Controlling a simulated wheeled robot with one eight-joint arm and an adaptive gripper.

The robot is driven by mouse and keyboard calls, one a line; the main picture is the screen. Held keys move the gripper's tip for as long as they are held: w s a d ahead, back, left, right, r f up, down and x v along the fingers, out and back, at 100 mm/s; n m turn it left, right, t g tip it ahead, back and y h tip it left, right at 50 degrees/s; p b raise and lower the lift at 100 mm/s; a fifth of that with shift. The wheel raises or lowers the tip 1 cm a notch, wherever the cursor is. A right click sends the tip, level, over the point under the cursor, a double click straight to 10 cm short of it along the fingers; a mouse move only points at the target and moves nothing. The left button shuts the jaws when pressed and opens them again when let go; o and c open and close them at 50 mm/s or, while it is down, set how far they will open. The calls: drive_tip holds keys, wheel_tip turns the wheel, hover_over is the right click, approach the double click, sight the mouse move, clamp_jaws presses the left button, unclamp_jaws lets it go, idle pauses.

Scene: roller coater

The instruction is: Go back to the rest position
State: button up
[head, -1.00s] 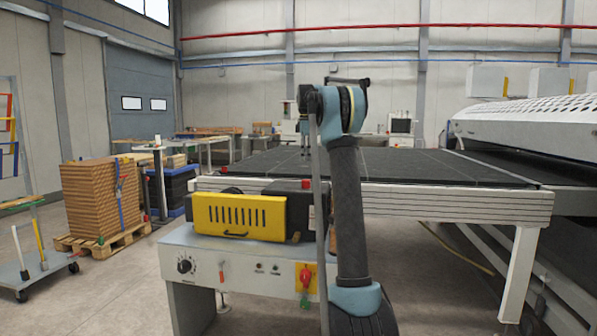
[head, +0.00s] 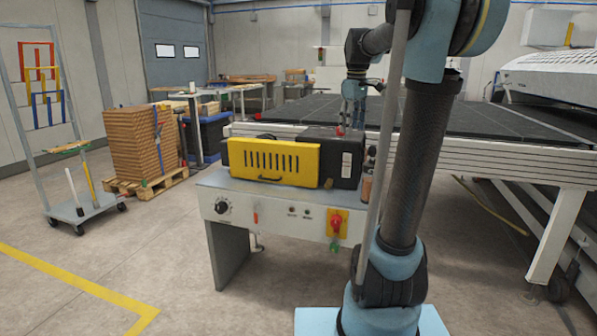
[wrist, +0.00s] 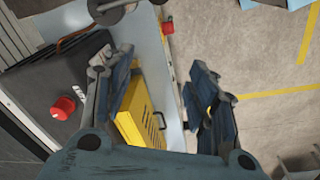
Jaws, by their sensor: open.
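My gripper (wrist: 165,110) is open and empty in the wrist view, its two fingers spread apart. Below and between them are the yellow panel (wrist: 140,115) of the machine and the concrete floor. In the head view my arm rises at the right of centre and bends at the top. Its wrist end hangs behind the main link, above the black and yellow machine (head: 275,161).
The machine stands on a grey bench with a red knob (head: 337,222). A large black-topped table (head: 480,125) stands behind. A pallet of stacked boards (head: 140,145) and a wheeled rack (head: 88,210) stand left. Floor at front left is clear.

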drive_tip(key=s+f+m+t, duration=0.1)
drive_tip(key=s+f+m, duration=0.7)
drive_tip(key=s+f, duration=2)
drive_tip(key=s, duration=0.2)
drive_tip(key=shift+s+f+m, duration=0.15)
drive_tip(key=shift+s+m, duration=0.25)
drive_tip(key=shift+d, duration=0.1)
drive_tip(key=shift+w+f, duration=0.2)
drive_tip(key=shift+w, duration=0.3)
